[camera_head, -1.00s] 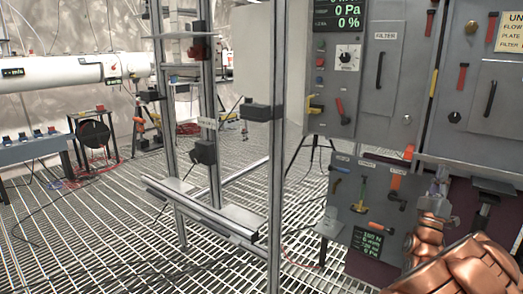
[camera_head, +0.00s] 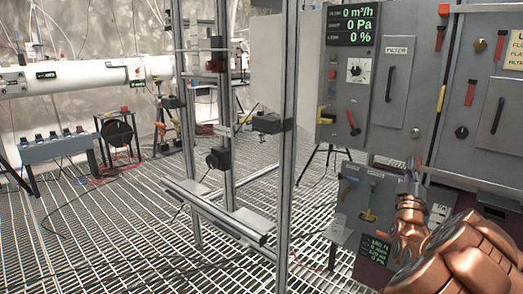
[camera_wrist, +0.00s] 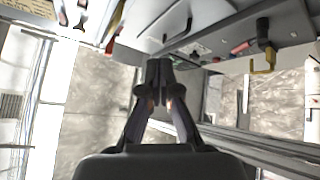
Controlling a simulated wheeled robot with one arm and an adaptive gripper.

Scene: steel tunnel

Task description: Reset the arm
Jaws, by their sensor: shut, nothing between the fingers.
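My copper-coloured arm reaches in from the lower right of the head view. My gripper (camera_head: 414,170) is small there, pointing up in front of the lower grey control panel, and partly blends with it. In the wrist view my gripper (camera_wrist: 160,68) is shut with its dark fingertips together and nothing between them. Beyond the fingertips is the underside of a grey panel box (camera_wrist: 190,25). I cannot tell the exact gap between them.
The grey cabinet (camera_head: 397,95) with a filter door, levers and a green display (camera_head: 353,25) stands at right. A metal frame (camera_head: 287,150) stands left of it. A white pipe (camera_head: 90,75) and a blue-grey bench (camera_head: 55,147) are at far left. Open grating floor (camera_head: 120,225) lies between.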

